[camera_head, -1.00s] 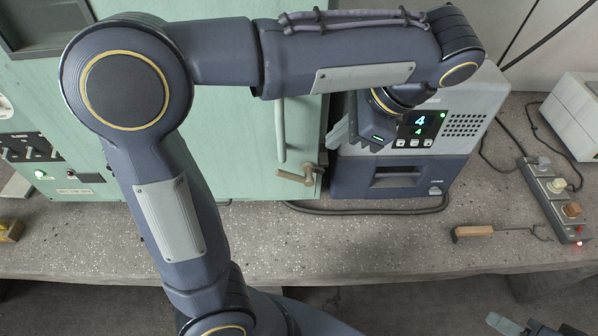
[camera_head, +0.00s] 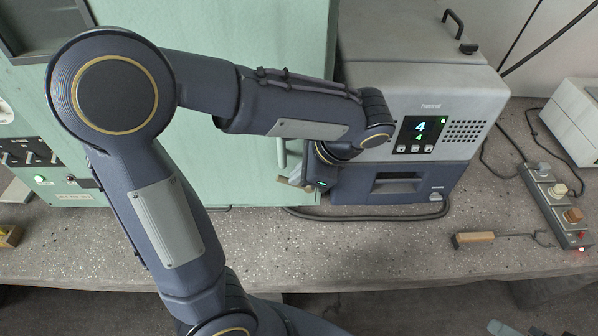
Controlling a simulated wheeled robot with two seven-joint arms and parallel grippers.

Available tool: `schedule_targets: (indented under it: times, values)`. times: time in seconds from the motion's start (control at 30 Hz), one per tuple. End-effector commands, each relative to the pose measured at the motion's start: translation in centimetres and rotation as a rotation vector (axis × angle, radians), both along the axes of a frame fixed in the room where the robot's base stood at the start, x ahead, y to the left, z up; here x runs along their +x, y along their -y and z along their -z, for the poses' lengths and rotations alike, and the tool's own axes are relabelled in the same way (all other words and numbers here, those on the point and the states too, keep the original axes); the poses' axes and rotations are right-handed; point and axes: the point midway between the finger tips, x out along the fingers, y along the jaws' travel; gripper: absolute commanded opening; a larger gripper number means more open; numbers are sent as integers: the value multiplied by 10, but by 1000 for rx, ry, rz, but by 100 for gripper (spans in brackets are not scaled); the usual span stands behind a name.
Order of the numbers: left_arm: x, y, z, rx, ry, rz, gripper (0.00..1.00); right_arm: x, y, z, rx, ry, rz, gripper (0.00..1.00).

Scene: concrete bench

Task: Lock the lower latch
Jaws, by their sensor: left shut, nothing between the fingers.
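The lower latch is a brass-brown lever (camera_head: 285,180) low on the right edge of the pale green cabinet door (camera_head: 255,180). Only its left end shows, and the rest is hidden behind my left gripper. My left gripper (camera_head: 297,172) is shut and empty, its light grey fingers pointing down and left at the latch. They overlap the latch in the picture, but I cannot tell whether they touch it. A part of my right gripper (camera_head: 515,328) shows at the bottom right edge, mostly out of frame and away from the cabinet.
A grey and blue instrument (camera_head: 425,135) with a display reading 4 and 4 stands close right of the door. A black cable runs along its foot. A wooden-handled hook (camera_head: 475,238) and a power strip (camera_head: 555,205) lie on the right. The bench front is clear.

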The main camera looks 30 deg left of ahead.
Motion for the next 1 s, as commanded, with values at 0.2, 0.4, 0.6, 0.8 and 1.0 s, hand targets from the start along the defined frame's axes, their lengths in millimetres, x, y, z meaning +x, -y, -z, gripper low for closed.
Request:
schedule_targets:
  times: [0.2, 0.4, 0.6, 0.8, 1.0]
  values:
    - [0, 0, 0, 0, 0, 0, 0, 0, 0, 0, 0, 0, 0, 44]
    - [-3, -6, 3, -80, 49, -6, 0, 0, 0, 5, 0, 0, 0, 44]
    - [-8, -12, 8, -113, 70, -1, 0, 0, 0, 3, 0, 0, 0, 44]
    - [-7, -11, 8, -112, 69, 0, 0, 0, 0, 3, 0, 0, 0, 44]
    - [-6, -10, -1, -112, 69, 0, 0, 0, 0, -5, 0, 0, 0, 44]
